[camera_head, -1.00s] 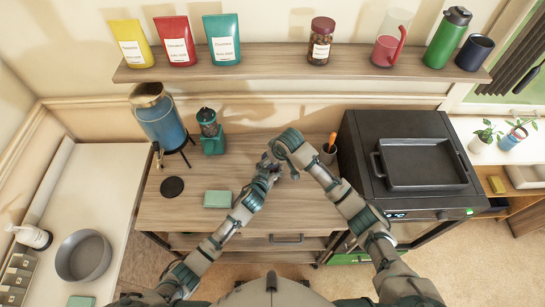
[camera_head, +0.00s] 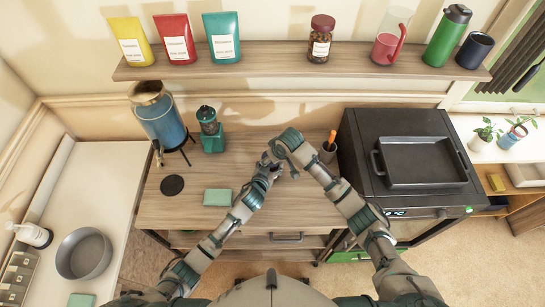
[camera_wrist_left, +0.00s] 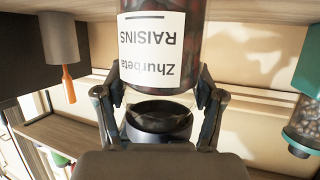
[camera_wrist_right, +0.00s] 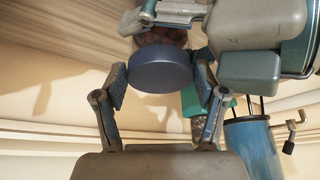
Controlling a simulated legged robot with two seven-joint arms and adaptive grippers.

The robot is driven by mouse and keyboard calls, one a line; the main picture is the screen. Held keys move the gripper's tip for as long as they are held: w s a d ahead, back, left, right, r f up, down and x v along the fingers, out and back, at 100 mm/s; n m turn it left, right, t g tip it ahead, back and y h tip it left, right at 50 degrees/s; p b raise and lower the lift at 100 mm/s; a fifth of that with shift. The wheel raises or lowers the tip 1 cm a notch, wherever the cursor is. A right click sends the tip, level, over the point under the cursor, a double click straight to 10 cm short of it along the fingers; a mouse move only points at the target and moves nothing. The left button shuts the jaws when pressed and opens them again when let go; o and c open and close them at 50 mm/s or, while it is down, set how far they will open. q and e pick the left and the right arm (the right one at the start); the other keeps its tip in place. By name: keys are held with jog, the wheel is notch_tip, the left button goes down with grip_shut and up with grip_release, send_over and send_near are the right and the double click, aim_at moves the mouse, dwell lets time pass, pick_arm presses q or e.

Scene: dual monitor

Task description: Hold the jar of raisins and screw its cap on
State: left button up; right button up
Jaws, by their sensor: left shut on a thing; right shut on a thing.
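The jar of raisins (camera_wrist_left: 160,40) has a white label, upside down in the left wrist view. My left gripper (camera_wrist_left: 157,88) is shut around its upper part. The dark cap (camera_wrist_left: 160,122) lies at the jar's mouth end; in the right wrist view the cap (camera_wrist_right: 160,70) is dark blue and lines up with the jar (camera_wrist_right: 160,36). My right gripper (camera_wrist_right: 162,82) is shut on the cap, one finger on each side. I cannot tell whether the cap is seated or turned on the thread. In the head view both grippers meet above the counter, hiding the jar and cap.
On the wooden counter (camera_head: 240,215) lie a black disc (camera_head: 172,185) and a green block (camera_head: 217,197). A blue dispenser (camera_head: 160,122) and teal grinder (camera_head: 210,130) stand behind left. A pot with an orange handle (camera_head: 328,150) and a black oven (camera_head: 400,200) are close on the right.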

jog(key=shift+s+a+f, duration=0.1)
jog(key=shift+s+f, duration=0.2)
jog(key=shift+f, duration=0.25)
jog(key=o, duration=0.8)
jog(key=shift+a, duration=0.1)
jog(key=shift+w+r, duration=0.1)
jog(key=shift+r, duration=2.4)
jog(key=shift+w, duration=0.15)
jog(key=shift+c, duration=0.3)
